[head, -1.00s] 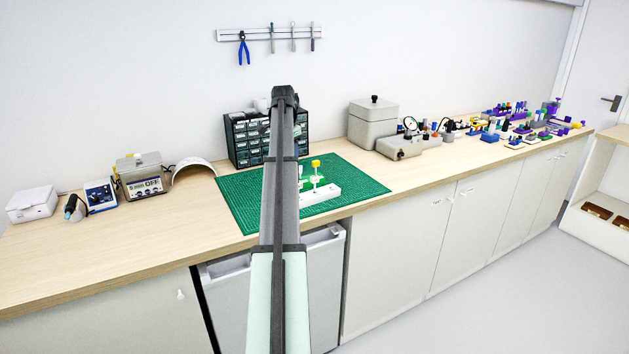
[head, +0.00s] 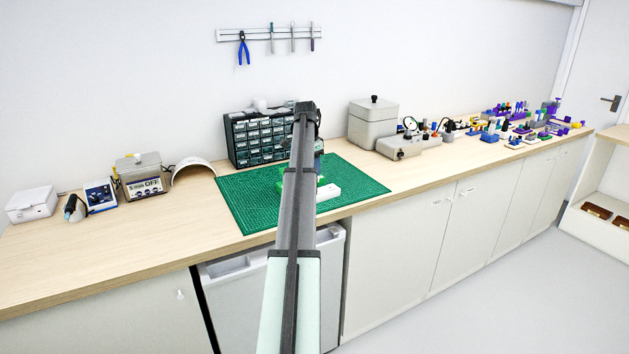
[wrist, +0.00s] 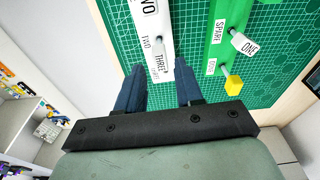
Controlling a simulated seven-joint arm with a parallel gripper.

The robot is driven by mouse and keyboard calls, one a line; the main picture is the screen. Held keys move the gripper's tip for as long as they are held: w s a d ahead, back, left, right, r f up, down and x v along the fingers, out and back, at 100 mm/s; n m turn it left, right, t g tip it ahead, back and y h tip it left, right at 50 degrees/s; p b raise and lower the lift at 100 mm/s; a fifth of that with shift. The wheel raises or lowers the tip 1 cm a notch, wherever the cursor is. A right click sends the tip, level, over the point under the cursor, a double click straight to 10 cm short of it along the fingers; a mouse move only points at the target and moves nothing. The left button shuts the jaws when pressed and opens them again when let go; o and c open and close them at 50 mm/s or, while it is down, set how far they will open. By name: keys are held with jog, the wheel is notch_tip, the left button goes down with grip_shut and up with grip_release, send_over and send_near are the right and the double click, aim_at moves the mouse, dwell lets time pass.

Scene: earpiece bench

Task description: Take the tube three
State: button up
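In the wrist view, a white piece marked THREE (wrist: 160,63) shows at the near end of the white rack (wrist: 160,28). My gripper (wrist: 159,66) is open, with its two blue fingers on either side of the THREE piece. I cannot tell whether they touch it. A piece marked TWO (wrist: 146,8) is further along the white rack. A piece marked ONE (wrist: 244,44) juts from the green rack (wrist: 225,30) beside it. In the head view my arm covers the gripper and most of the racks; one end of the white rack (head: 329,192) shows.
The racks stand on a green cutting mat (head: 245,207). A drawer cabinet (head: 255,140) stands behind the mat. A grey box (head: 373,125) and small items are to the right.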

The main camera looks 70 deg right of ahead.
jog(key=shift+s+d+f, duration=0.1)
jog(key=shift+d+f, duration=0.05)
jog(key=shift+f, duration=1.35)
grip_shut()
jog(key=shift+r, duration=1.6)
jog(key=shift+r, duration=2.45)
